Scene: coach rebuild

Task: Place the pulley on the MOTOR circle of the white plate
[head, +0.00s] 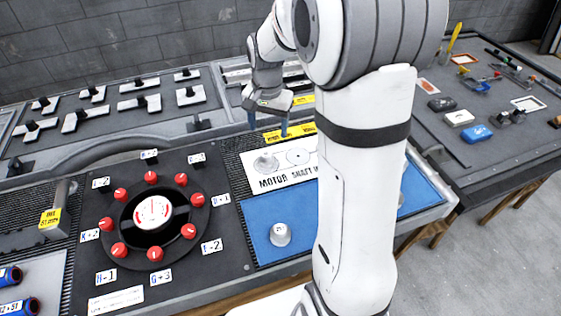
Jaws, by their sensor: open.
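The white plate (318,171) lies at the back of the blue mat, with the words "MOTOR SHAFT" along its front and its right end hidden by my arm. A grey, round, stepped piece that looks like the pulley (266,161) stands on its left circle, above the word MOTOR. I cannot tell how well it is centred. The circle to its right (298,157) is bare. Nothing shows between the fingers.
A grey cylinder (280,234) stands on the blue mat (262,210). A black dial panel (153,220) with red knobs lies to the left. Yellow labels (288,133) sit behind the plate. A side table (490,130) with small parts is at right.

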